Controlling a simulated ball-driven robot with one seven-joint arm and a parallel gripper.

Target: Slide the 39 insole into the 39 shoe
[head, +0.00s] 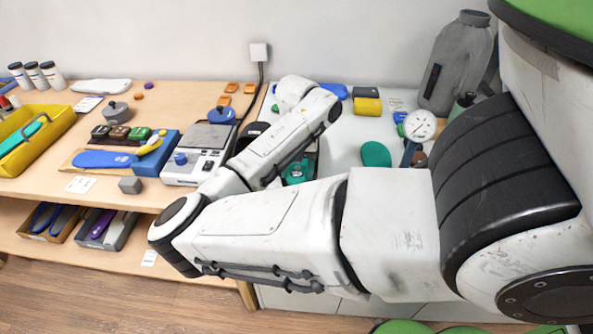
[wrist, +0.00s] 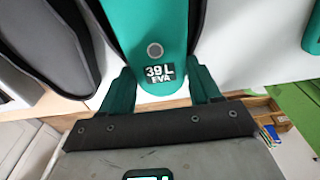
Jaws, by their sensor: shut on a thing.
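The teal 39 insole (wrist: 160,38), marked "39 L EVA", fills the upper middle of the wrist view. My gripper (wrist: 162,88) is shut on its near end, with a teal finger on each side of the label. Dark grey edges (wrist: 123,40) flank the insole along both sides, apparently the walls of the shoe. The insole's far end is outside the view, so I cannot tell how deep it sits. In the head view my arm hides most of the gripper and insole.
A grey, dark-edged item (wrist: 45,45) lies close on the left in the wrist view. Another teal piece (head: 376,154) lies on the white table to the right. A scale (head: 195,165) stands on the wooden bench.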

